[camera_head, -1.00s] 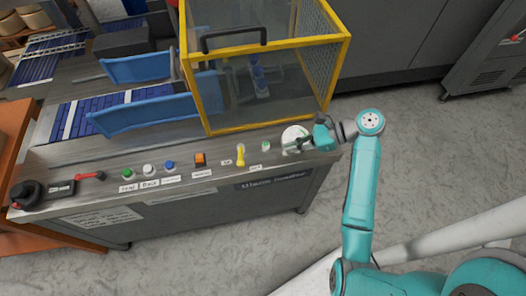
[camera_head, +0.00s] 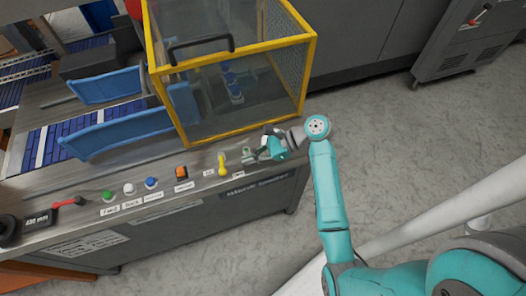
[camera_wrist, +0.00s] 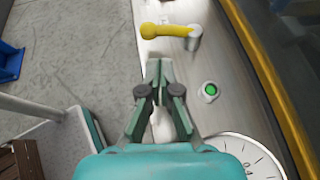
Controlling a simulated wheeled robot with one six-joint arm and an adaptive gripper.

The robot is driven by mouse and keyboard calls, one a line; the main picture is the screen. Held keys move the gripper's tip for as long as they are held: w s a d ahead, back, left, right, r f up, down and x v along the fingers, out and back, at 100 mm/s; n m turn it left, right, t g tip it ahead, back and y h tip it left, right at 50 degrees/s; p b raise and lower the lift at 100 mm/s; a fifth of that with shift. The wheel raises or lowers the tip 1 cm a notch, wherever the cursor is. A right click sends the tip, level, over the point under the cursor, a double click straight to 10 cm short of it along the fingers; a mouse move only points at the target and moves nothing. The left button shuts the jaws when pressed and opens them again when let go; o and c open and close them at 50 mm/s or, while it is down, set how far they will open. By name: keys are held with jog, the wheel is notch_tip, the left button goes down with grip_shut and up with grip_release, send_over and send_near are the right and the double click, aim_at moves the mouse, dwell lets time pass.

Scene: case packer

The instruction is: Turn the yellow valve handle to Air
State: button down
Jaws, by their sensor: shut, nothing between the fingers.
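The yellow valve handle (camera_head: 222,165) stands on the machine's front panel and points toward the panel's front edge. In the wrist view the handle (camera_wrist: 165,30) runs left from a grey pivot (camera_wrist: 195,38) to a rounded end. White labels sit near it, and one label (camera_head: 238,175) is to its right; their text is too small to read. My gripper (camera_head: 251,155) is just right of the handle, apart from it. In the wrist view my gripper (camera_wrist: 159,66) has its fingertips together, empty, with a gap to the handle.
A green-lit button (camera_wrist: 210,91) and a round white gauge (camera_wrist: 245,150) are beside my gripper. A yellow-framed clear guard (camera_head: 245,130) rises behind the panel. An orange switch (camera_head: 181,172) and several coloured buttons are left of the handle. Open floor (camera_head: 400,150) lies to the right.

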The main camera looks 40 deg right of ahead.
aim_at(222, 164)
jog(key=x, duration=0.2)
jog(key=r+x, duration=0.1)
jog(key=x, duration=0.2)
jog(key=shift+w+a+f, duration=0.2)
jog(key=shift+w+a, duration=0.05)
jog(key=shift+a, duration=0.25)
